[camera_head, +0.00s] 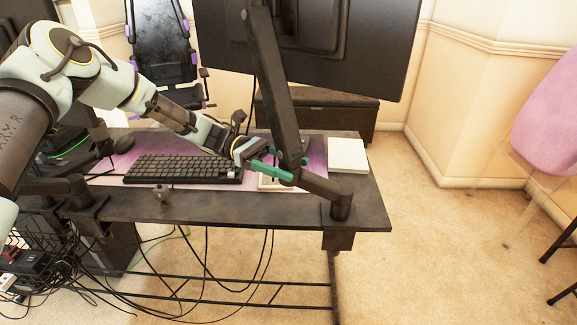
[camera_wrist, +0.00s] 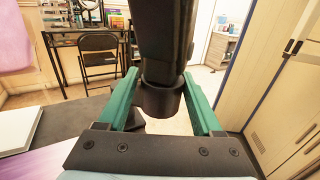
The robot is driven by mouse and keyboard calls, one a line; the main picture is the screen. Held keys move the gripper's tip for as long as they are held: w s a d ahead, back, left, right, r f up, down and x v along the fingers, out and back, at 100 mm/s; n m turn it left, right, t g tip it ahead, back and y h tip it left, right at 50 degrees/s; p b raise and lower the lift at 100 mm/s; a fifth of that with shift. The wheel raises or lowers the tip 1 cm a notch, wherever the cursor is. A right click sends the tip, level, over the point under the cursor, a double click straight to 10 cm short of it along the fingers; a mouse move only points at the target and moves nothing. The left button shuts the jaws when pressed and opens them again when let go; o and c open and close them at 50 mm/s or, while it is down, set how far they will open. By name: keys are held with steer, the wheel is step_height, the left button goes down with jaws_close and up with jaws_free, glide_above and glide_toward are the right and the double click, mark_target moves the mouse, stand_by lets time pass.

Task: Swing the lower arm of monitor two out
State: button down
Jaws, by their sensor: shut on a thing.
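Monitor two (camera_head: 330,40) shows its dark back at the upper middle of the head view. Its long dark upper arm (camera_head: 273,85) slopes down to an elbow joint above the desk. The lower arm (camera_head: 322,187) runs from that elbow right and toward the viewer to a clamp post (camera_head: 341,206) at the desk's front edge. My gripper (camera_head: 291,168) has green fingers and is shut on the elbow joint. In the wrist view my gripper (camera_wrist: 161,76) has one finger on each side of the dark round joint (camera_wrist: 160,99). The lower arm is mostly hidden there.
The desk (camera_head: 230,207) holds a black keyboard (camera_head: 185,168) left of my gripper and a white box (camera_head: 347,155) to the right. Cables hang below the desk. A pink chair (camera_head: 550,110) stands at the far right. Open floor lies right of the desk.

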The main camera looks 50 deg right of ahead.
steer(key=shift+w+d+f, duration=0.15)
steer(key=shift+d+f, duration=0.05)
steer(key=shift+f, duration=0.05)
steer(key=shift+c, duration=1.4)
jaws_free()
steer(key=shift+d, duration=0.1)
steer(key=shift+o, duration=0.5)
steer(key=w+a+b, duration=0.1)
steer(key=w+b, duration=0.1)
steer(key=w, duration=0.8)
steer(key=shift+w+a+b, duration=0.2)
steer(key=shift+w+b, duration=0.05)
steer(key=shift+b, duration=0.1)
steer(key=shift+c, duration=0.2)
